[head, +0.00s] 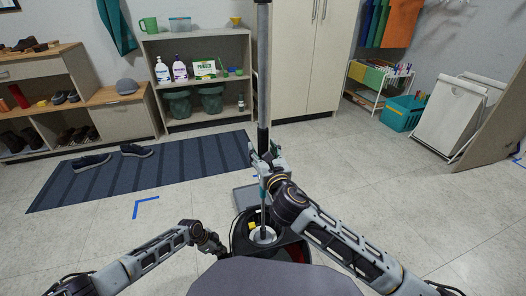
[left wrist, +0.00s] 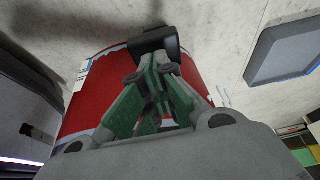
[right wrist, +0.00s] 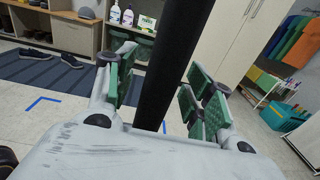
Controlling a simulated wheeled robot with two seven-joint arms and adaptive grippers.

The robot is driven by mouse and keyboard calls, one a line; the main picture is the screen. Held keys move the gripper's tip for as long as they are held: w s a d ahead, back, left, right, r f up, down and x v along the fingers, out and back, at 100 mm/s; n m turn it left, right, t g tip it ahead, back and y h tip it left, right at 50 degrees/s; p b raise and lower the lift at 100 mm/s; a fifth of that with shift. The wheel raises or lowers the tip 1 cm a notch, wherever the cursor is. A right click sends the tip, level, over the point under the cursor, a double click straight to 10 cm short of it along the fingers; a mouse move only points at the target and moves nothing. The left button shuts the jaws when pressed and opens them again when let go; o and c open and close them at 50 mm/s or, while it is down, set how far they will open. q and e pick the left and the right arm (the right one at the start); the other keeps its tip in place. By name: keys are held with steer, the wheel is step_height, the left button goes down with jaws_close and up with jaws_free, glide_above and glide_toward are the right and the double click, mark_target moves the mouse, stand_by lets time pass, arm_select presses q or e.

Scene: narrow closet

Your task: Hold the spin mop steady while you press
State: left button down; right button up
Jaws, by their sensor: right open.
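The spin mop's long pole (head: 263,85) stands upright in the mop bucket (head: 238,238), which has a black rim and a whitish round basket (head: 263,236). My right gripper (head: 266,160) is open around the pole; in the right wrist view its green-padded fingers (right wrist: 160,85) stand on either side of the dark pole (right wrist: 172,70), with gaps. My left gripper (head: 210,245) is low at the bucket's left side. In the left wrist view its fingers (left wrist: 152,74) are nearly together on a black handle part (left wrist: 155,42) against the red bucket wall (left wrist: 95,85); the contact is partly hidden.
A grey flat slab (head: 246,198) lies behind the bucket. A striped blue rug (head: 150,170) with shoes lies back left. Shelves (head: 195,75) and a tall cabinet (head: 305,70) line the back. A hamper (head: 450,115) stands right; the floor between is clear.

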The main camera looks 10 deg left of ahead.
jaws_close()
stand_by(1.3)
